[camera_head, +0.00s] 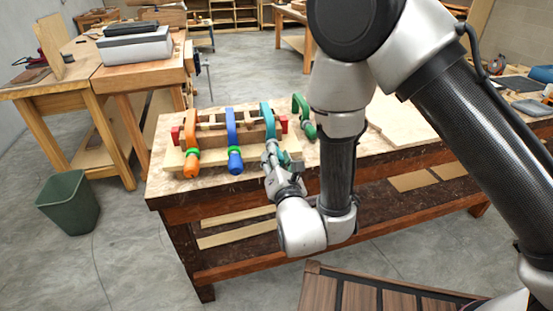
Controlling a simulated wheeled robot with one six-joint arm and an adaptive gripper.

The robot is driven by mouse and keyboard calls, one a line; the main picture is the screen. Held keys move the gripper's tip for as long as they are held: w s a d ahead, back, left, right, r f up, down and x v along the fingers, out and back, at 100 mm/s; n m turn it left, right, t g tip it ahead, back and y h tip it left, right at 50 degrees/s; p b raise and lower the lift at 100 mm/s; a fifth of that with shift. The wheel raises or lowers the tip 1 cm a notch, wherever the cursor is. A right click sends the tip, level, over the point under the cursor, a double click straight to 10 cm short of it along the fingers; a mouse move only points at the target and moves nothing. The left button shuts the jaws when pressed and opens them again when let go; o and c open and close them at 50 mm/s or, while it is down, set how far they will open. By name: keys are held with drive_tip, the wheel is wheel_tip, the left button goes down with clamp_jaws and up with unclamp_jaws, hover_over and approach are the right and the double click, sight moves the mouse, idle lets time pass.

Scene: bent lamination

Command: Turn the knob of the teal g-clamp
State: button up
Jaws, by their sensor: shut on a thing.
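The teal g-clamp (267,122) is the right one of three clamps on the bent lamination form (210,158) on the workbench. Its curved frame shows above the form. Its knob is hidden behind my gripper (271,158). My gripper is at the clamp's near, lower end, in front of the form, and it is shut on the knob. The blue clamp (231,128) and the orange clamp (190,128) stand to the left on the same form, with their blue and orange handles towards me.
A green clamp (302,112) lies on the bench to the right of the form, close to my arm. Pale boards (405,122) lie on the bench behind my arm. A green bin (70,204) stands on the floor at left. The bench's front left corner (165,188) is clear.

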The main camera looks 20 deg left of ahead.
drive_tip(key=m, duration=1.4)
drive_tip(key=shift+r+m, duration=0.1)
drive_tip(key=shift+m, duration=0.2)
drive_tip(key=m, duration=1)
drive_tip(key=shift+w+r+m, duration=0.1)
drive_tip(key=shift+r+m, duration=0.05)
drive_tip(key=shift+m, duration=0.25)
drive_tip(key=o, duration=1.1)
drive_tip(key=shift+c, duration=0.2)
